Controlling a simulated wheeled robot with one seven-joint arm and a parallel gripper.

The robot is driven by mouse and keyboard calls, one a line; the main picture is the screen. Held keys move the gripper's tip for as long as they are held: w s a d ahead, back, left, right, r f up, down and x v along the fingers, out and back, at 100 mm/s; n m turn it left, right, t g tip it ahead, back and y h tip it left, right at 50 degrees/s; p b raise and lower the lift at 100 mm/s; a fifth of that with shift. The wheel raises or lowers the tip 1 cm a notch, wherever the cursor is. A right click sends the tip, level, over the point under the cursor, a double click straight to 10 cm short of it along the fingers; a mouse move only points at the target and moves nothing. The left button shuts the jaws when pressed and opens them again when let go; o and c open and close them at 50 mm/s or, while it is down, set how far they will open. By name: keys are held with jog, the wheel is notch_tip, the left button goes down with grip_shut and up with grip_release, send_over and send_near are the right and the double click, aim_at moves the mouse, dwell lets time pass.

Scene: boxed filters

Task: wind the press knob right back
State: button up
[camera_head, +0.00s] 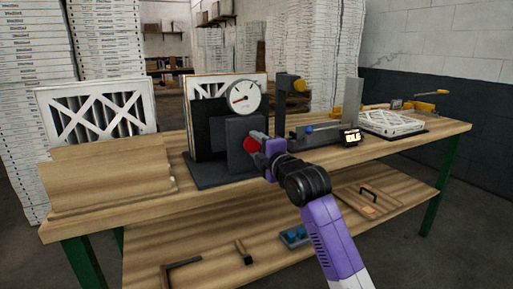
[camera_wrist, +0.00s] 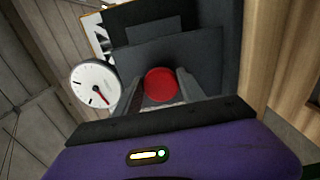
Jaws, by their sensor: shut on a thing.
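The press knob (camera_head: 252,144) is red and round, on the front of a dark grey press block (camera_head: 238,130). In the wrist view the red knob (camera_wrist: 160,84) sits between my two fingers. My gripper (camera_head: 262,140) is shut on the knob, one finger on each side of it. A white dial gauge (camera_head: 244,97) with a needle stands on top of the press, and the dial also shows in the wrist view (camera_wrist: 95,84). A dark plate (camera_head: 208,125) and a white-framed filter (camera_head: 252,80) are behind the block.
A pleated filter (camera_head: 100,112) stands in a wooden rack at the left. The lower shelf (camera_head: 215,230) holds several small tools.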

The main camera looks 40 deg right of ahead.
jog(key=shift+a+f, duration=0.1)
jog(key=shift+f, duration=0.05)
jog(key=o, duration=1.3)
jog(key=shift+w, duration=0.1)
jog(key=v, duration=0.8)
